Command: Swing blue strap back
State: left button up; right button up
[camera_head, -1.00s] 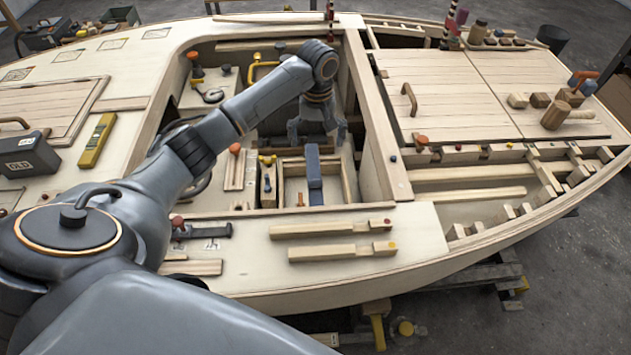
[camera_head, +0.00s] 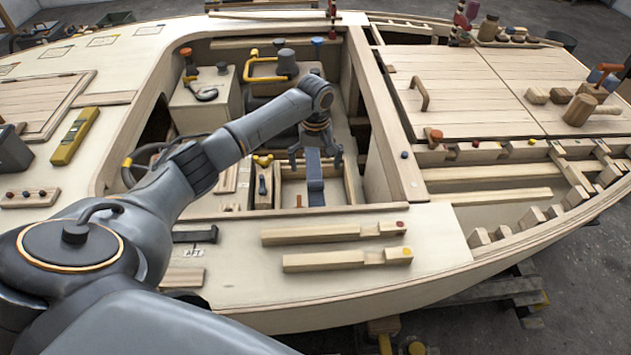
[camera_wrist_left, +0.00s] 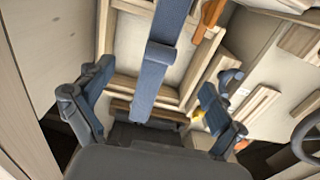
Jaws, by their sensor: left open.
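The blue strap (camera_head: 315,172) lies across a wooden frame inside the hull's open cockpit. My left gripper (camera_head: 315,160) is over the strap's far end, fingers pointing down. In the left wrist view my left gripper (camera_wrist_left: 150,100) has its fingers wide apart, one on each side of the strap, with no visible contact. The strap's far end is partly hidden by the gripper in the head view. My right gripper is not in view.
Cockpit walls and a wooden coaming (camera_head: 378,130) stand close right of my gripper. A yellow handle (camera_head: 262,72) and a grey cylinder (camera_head: 287,64) stand behind. Two wooden bars (camera_head: 345,258) lie on the near deck.

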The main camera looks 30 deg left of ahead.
aim_at(315, 182)
pick_arm(q)
notch_tip(315, 182, down, 7)
jog(key=shift+r+b, duration=0.1)
jog(key=shift+b, duration=0.2)
